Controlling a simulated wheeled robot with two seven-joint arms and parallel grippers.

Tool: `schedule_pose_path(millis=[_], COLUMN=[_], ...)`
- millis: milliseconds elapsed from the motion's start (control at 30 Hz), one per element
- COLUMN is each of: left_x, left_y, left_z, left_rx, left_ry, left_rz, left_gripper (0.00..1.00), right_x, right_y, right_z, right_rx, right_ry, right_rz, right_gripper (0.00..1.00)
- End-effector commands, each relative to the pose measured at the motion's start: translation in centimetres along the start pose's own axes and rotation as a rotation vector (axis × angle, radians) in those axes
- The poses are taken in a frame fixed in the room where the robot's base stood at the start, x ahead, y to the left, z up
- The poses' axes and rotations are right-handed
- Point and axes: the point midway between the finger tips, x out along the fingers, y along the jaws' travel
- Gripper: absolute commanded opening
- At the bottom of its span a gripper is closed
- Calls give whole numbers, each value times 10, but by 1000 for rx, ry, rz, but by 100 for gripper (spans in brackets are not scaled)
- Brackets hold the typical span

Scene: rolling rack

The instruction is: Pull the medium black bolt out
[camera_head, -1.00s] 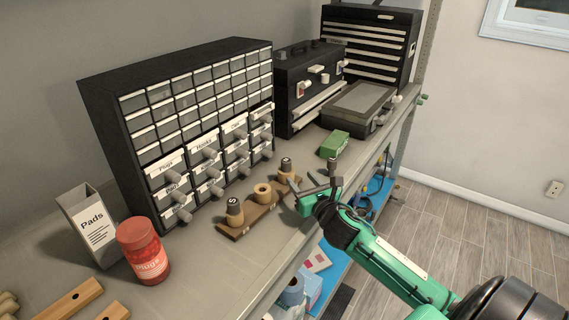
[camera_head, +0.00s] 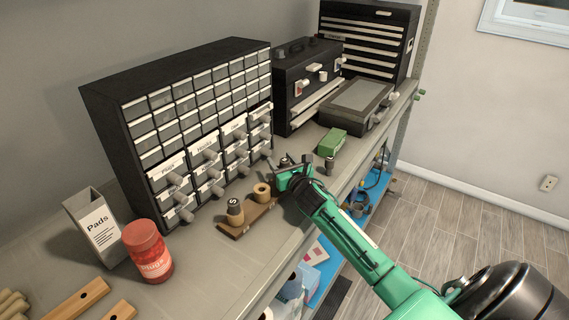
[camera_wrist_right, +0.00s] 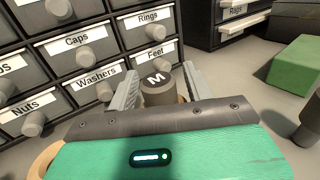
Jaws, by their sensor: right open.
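The medium black bolt (camera_wrist_right: 156,88), with a white M on its dark cap, stands between the two fingers of my right gripper (camera_wrist_right: 155,90) in the wrist view. The fingers are open, one on each side of it; contact cannot be told. In the head view my right gripper (camera_head: 287,170) is at the far end of the wooden holder (camera_head: 240,229) and hides most of this bolt. A bolt marked S (camera_head: 235,211) stands in the near end of the holder, with an empty wooden ring (camera_head: 262,192) between. My left gripper is not in view.
A drawer cabinet (camera_head: 110,120) with protruding knobs stands close behind the holder. A dark bolt-like piece (camera_head: 330,166) and a green box (camera_head: 332,140) are to the right. A red jar (camera_head: 147,252) and a Pads box (camera_head: 95,232) stand left. The shelf's front edge is near.

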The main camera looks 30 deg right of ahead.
Motion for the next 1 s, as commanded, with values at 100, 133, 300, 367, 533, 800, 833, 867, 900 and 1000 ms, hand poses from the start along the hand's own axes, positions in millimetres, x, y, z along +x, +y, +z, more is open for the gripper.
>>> schedule_pose_path(millis=[100,133,300,367,533,800,833,867,900,1000], left_x=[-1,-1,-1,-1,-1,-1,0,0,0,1], left_y=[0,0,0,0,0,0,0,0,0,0], left_z=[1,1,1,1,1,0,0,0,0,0], left_rx=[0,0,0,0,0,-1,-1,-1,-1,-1], left_ry=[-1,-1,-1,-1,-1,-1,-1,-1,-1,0], left_rz=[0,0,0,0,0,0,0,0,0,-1], left_gripper=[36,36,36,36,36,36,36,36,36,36], right_x=[4,4,3,3,3,3,3,3,3,4], right_y=[0,0,0,0,0,0,0,0,-1,-1], right_z=[0,0,0,0,0,1,1,2,3,10], right_rx=[0,0,0,0,0,-1,-1,-1,-1,-2], right_ry=[-1,-1,0,0,0,-1,-1,-1,-1,-3], right_rz=[1,1,0,0,0,0,0,0,0,1], right_gripper=[51,51,47,35,2,0,0,0,0,0])
